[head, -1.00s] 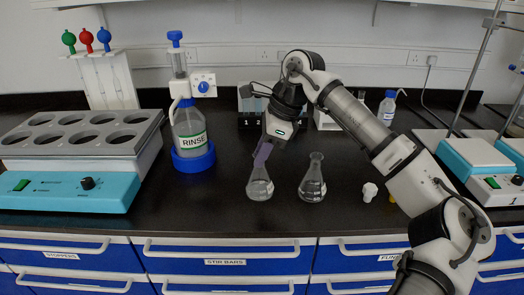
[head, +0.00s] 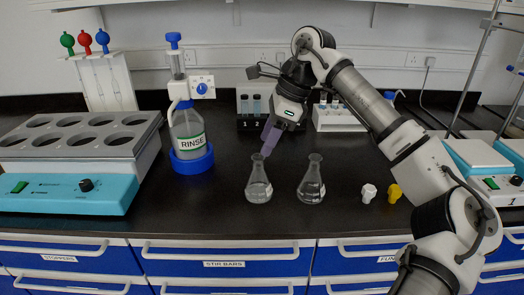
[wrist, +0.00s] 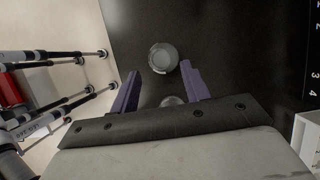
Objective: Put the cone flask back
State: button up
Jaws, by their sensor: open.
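Two clear cone flasks stand upright on the black bench in the head view. The left flask (head: 259,185) is below my gripper (head: 268,151), and the right flask (head: 311,184) stands beside it with a gap. Both seem to hold a little clear liquid. My gripper's purple fingers point down, with their tips around or just above the left flask's mouth. In the wrist view the fingers are spread, with a round glass shape (wrist: 163,58) beyond their tips. A second glass shape (wrist: 172,101) is partly hidden by the gripper body.
A rinse bottle (head: 188,130) and a block with several round holes (head: 84,138) stand left. A dark rack (head: 255,122) and a white rack (head: 340,119) are behind. A white stopper (head: 368,194) and a yellow stopper (head: 394,193) lie right. The front middle bench is clear.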

jog(key=v, duration=0.7)
jog(key=shift+r, duration=0.2)
